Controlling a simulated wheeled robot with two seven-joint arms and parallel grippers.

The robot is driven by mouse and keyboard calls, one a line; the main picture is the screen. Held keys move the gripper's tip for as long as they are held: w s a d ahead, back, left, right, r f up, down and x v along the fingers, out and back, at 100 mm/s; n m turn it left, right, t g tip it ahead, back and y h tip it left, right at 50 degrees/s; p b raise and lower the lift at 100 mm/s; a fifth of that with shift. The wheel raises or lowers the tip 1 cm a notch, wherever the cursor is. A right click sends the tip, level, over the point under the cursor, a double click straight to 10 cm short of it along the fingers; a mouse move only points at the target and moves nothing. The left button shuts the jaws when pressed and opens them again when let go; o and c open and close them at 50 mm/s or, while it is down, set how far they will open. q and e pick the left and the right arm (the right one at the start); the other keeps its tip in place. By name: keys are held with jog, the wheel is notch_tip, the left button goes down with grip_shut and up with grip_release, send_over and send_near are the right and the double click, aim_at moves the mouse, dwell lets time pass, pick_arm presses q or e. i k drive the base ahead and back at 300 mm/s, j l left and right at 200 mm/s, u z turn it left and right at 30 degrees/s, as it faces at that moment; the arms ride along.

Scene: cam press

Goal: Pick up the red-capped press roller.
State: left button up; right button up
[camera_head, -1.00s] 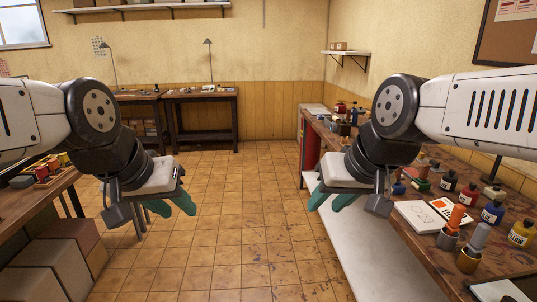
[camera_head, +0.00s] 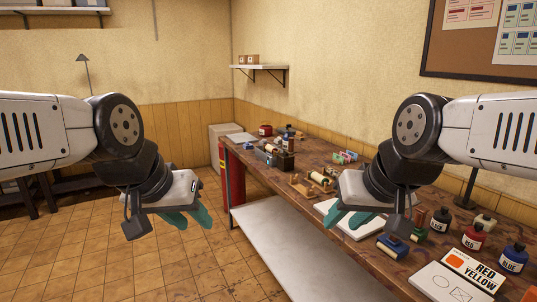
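I cannot make out for certain which small item on the workbench (camera_head: 290,222) is the red-capped press roller. Several wooden roller-like pieces (camera_head: 318,180) lie mid-bench. My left gripper (camera_head: 188,219) has teal fingers spread apart and empty, over the floor left of the bench. My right gripper (camera_head: 347,221) is also open and empty, in front of the bench. It hides part of a white sheet or pad (camera_head: 330,208).
A blue-based piece (camera_head: 392,246) sits near the bench's front edge. A red tin (camera_head: 265,130) is at the far end. A pale lower shelf (camera_head: 290,250) runs below; the floor at left is clear.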

aim_at(267, 147)
jog(key=i+j, duration=0.2)
jog(key=i, duration=0.3)
jog(key=i+j, duration=0.15)
jog(key=i, duration=0.35)
jog(key=i+j+z, duration=0.1)
jog(key=i, duration=0.35)
jog(key=i+j, duration=0.3)
jog(key=i, duration=0.2)
jog(key=i+j+z, duration=0.1)
jog(key=i+j, duration=0.15)
jog(key=i, duration=0.25)
